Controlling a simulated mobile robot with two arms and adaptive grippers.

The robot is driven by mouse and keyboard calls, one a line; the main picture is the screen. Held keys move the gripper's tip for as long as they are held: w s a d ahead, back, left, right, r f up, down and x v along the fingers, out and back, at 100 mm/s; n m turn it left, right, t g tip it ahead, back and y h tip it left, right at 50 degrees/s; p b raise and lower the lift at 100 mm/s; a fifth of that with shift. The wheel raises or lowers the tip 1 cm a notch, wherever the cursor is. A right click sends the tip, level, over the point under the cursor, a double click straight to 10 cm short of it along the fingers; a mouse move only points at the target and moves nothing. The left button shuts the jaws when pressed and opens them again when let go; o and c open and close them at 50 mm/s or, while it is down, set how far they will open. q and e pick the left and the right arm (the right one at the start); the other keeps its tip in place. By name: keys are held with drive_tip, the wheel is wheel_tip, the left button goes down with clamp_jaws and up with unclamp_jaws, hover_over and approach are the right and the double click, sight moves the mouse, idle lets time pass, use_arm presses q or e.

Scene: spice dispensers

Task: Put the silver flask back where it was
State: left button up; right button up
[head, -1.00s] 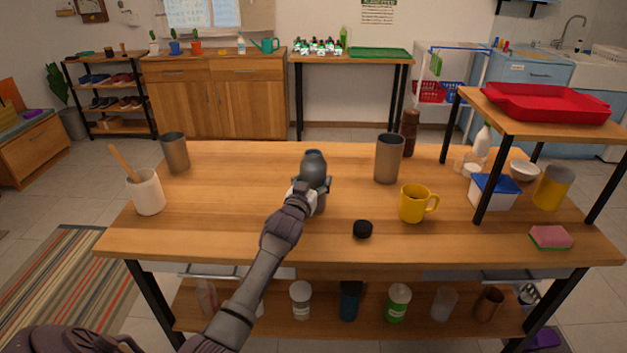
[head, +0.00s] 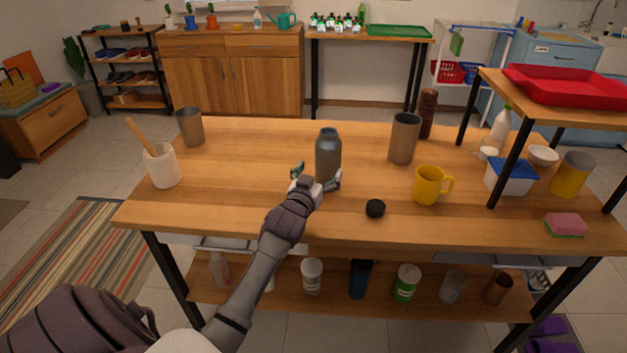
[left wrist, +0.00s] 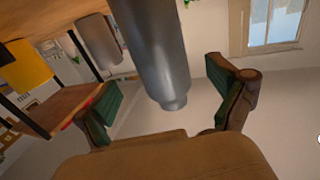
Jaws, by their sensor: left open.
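The silver flask (head: 328,154) stands upright on the wooden table, near its middle, with its neck open. A black cap (head: 375,208) lies on the table to its front right. My left gripper (head: 318,178) is open at the near side of the flask, its fingers spread to either side and low down. In the left wrist view the flask (left wrist: 155,50) appears upside down between and beyond the open fingers (left wrist: 165,105), with a gap to each. My right gripper is not in view.
A grey tumbler (head: 404,139) and a yellow mug (head: 430,185) stand to the right. A white crock with a wooden spoon (head: 162,168) and another tumbler (head: 190,127) stand to the left. A raised shelf with a red tray (head: 570,87) is at the right. The left middle of the table is clear.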

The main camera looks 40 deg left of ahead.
use_arm(q)
drive_tip(key=v, duration=0.4)
drive_tip(key=shift+s+d, duration=0.15)
drive_tip(key=shift+s, duration=0.1)
drive_tip(key=shift+s+d, duration=0.1)
drive_tip(key=shift+s, duration=0.35)
